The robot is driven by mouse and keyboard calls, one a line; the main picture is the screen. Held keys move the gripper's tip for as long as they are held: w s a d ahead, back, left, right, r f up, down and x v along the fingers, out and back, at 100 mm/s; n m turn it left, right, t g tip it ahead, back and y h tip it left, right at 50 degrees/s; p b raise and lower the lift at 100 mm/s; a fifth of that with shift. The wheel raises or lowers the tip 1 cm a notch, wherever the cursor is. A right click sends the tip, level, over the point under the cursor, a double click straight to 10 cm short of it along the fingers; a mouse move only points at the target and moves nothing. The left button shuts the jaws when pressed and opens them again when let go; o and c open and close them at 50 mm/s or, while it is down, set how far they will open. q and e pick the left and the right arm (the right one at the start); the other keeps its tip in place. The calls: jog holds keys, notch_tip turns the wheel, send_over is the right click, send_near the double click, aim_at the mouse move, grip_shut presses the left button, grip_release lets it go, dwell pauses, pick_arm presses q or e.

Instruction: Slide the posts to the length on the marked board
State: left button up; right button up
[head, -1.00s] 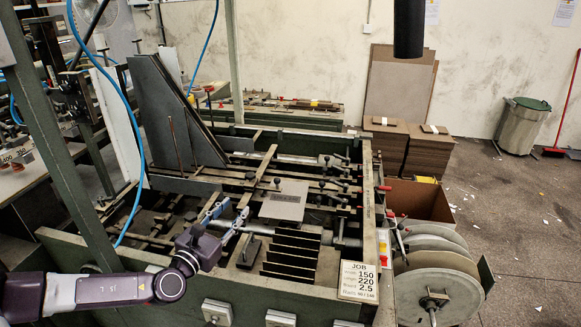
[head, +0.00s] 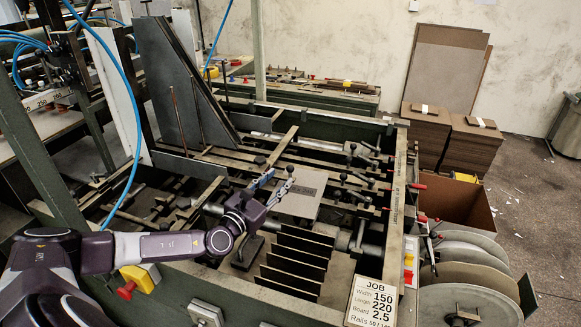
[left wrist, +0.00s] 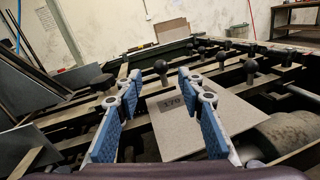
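The marked board, a grey plate (head: 297,197), lies on the rails of the green machine frame (head: 350,255). Its dark label seems to read 170 in the left wrist view (left wrist: 200,128). My left gripper (head: 273,184) is just left of the plate; in the left wrist view its two blue-padded fingers (left wrist: 156,84) are apart with nothing gripped, and the plate shows between and beyond them. Two thin upright rods (head: 175,112) stand by the tall dark plates; black-knobbed clamps (head: 362,181) sit on the rails. I cannot tell which of these are the posts. My right gripper is not in view.
A job card (head: 371,301) reads width 150, length 220, board 2.5. Dark upright fins (head: 297,262) stand in front of the plate. A yellow box with a red button (head: 138,281) is on the frame's front. Large reels (head: 465,285) stand at the right. A blue hose (head: 137,110) hangs at the left.

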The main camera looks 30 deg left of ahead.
aim_at(289, 171)
pick_arm(q)
jog(key=w, duration=0.7)
jog(key=shift+w+a+f+p, duration=0.1)
jog(key=shift+w+a+p, duration=0.05)
jog(key=shift+w+p, duration=0.15)
grip_shut()
